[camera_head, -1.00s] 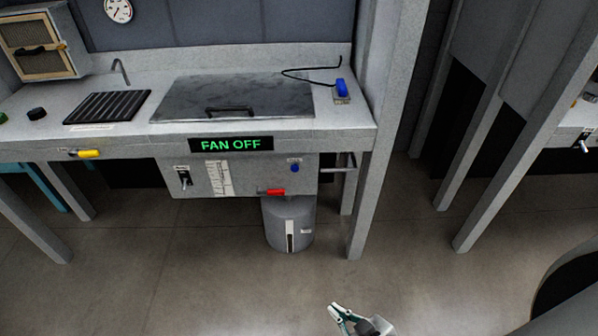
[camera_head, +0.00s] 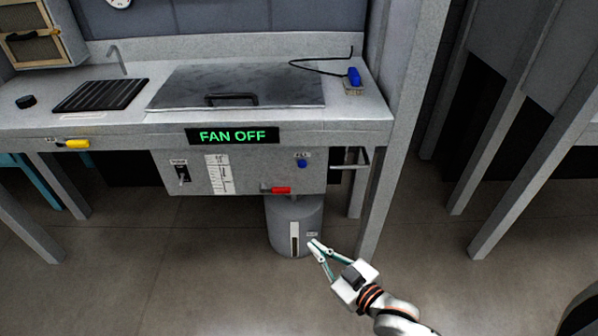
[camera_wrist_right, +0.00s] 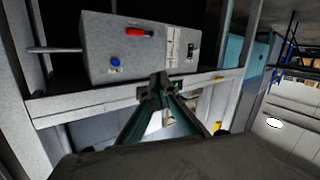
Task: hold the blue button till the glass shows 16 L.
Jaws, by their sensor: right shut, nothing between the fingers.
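The blue button (camera_head: 302,163) is on the front of the grey box under the counter, near its right end. It also shows in the right wrist view (camera_wrist_right: 115,62). The glass (camera_head: 294,238) looks like the narrow pale strip with a dark lower part on the grey tank (camera_head: 280,219) under the box; its reading is too small to make out. My right gripper (camera_head: 314,243) is shut and empty, in front of the tank, below and apart from the button. It also shows in the right wrist view (camera_wrist_right: 158,84). My left gripper is not in view.
A red handle (camera_head: 276,190) sits on the box's lower edge, left of the button. A metal bar (camera_head: 353,160) sticks out at the box's right. A counter leg (camera_head: 374,205) stands right of the tank. The floor (camera_head: 180,275) in front is clear.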

